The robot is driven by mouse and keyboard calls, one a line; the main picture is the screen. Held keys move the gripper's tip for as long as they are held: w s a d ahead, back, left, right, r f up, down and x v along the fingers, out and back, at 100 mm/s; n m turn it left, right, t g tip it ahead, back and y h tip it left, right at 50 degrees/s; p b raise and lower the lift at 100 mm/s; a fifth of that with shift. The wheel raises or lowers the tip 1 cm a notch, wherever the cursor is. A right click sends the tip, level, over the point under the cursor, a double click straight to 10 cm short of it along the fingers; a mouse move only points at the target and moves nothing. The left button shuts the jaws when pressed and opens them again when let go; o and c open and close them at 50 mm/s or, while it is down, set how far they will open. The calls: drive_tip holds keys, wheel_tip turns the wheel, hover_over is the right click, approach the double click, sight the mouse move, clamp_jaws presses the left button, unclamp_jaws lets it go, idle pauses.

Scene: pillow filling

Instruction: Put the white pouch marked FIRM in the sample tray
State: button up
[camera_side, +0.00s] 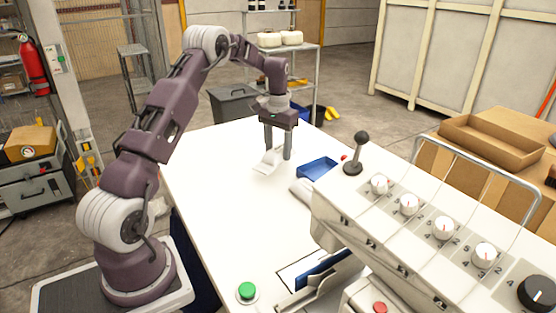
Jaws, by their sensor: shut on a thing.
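A small white pouch (267,163) is held between the fingers of my gripper (277,156). It hangs tilted, low over the white table, and I cannot tell whether its lower edge touches the surface. Any marking on it is too small to read. A blue tray (317,168) sits on the table to the right of my gripper, apart from the pouch. I cannot tell from this view whether this is the sample tray.
The white table (215,205) is clear on its left and middle. A pale item (300,191) lies beside the machine. The machine's control panel (420,225) with dials and a black-knobbed lever (357,153) fills the right side. A green button (247,291) is at the front.

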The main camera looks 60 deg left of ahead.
sight(281, 148)
drive_tip(key=shift+n, duration=0.6)
drive_tip(key=r, duration=0.6)
drive_tip(key=shift+w+d, duration=0.35)
drive_tip(key=shift+d, duration=0.05)
drive_tip(key=w+d+n, duration=0.8)
drive_tip(key=d+n, duration=0.4)
drive_tip(key=shift+n, duration=0.3)
drive_tip(key=f, duration=0.6)
drive_tip(key=d+f, duration=0.1)
drive_tip(key=f, duration=0.2)
drive_tip(key=shift+w+d, duration=0.1)
drive_tip(key=shift+w, duration=0.1)
drive_tip(key=shift+f, duration=0.2)
drive_tip(key=o, duration=1.5)
drive_tip(key=shift+c, duration=0.2)
